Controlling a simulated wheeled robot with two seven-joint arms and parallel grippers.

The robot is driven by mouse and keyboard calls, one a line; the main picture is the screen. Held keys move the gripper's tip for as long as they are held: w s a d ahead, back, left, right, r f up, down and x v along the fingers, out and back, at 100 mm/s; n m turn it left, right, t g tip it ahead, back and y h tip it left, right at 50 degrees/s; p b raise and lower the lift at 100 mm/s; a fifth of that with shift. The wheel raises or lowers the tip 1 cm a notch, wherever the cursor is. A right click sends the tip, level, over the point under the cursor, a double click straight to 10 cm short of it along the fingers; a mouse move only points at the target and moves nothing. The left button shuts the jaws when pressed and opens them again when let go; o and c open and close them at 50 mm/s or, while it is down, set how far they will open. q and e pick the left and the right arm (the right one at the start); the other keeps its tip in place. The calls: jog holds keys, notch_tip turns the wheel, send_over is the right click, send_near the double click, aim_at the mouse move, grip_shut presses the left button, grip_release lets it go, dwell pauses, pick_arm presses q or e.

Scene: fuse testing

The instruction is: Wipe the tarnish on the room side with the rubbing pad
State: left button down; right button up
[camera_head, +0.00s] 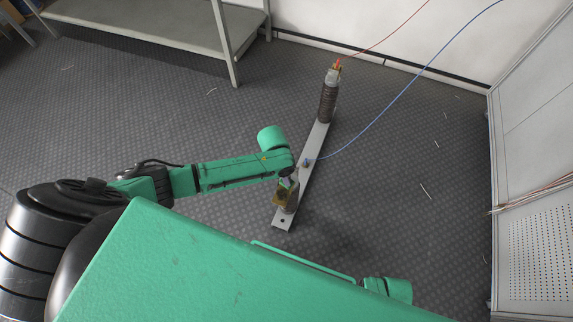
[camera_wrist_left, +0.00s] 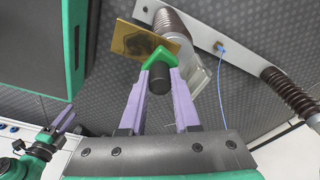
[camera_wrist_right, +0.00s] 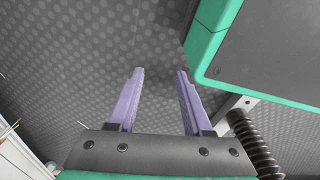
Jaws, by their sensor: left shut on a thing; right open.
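My left gripper (camera_wrist_left: 160,70) is shut on the rubbing pad (camera_wrist_left: 158,62), which has a green head and a black round grip. The pad overlaps a brass plate (camera_wrist_left: 178,44) with a dark tarnish patch (camera_wrist_left: 138,38); I cannot tell whether they touch. In the head view my left gripper (camera_head: 290,178) is at the near end of the grey bar, just above the brass plate (camera_head: 281,198), and hides much of it. My right gripper (camera_wrist_right: 160,76) is open and empty over the floor; it also shows at the left edge of the left wrist view (camera_wrist_left: 62,122).
The grey bar (camera_head: 317,142) lies on the dark floor. A brown ribbed insulator (camera_head: 327,102) stands at its far end, with a red wire (camera_head: 385,38). A blue wire (camera_head: 390,103) joins mid-bar. A shelf (camera_head: 150,25) stands back left, a white cabinet (camera_head: 540,150) right.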

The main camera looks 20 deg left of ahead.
pick_arm(q)
jog(key=shift+r+p, duration=0.85)
jog(key=shift+r, duration=0.05)
jog(key=shift+r+p, duration=0.85)
jog(key=shift+p, duration=0.15)
jog(key=shift+r+p, duration=0.7)
jog(key=shift+p, duration=0.15)
jog(key=shift+r+p, duration=0.45)
jog(key=shift+p, duration=0.05)
pick_arm(e)
jog(key=s+d, duration=0.2)
jog(key=s, duration=0.8)
jog(key=shift+s+d, duration=0.15)
jog(key=shift+s, duration=0.05)
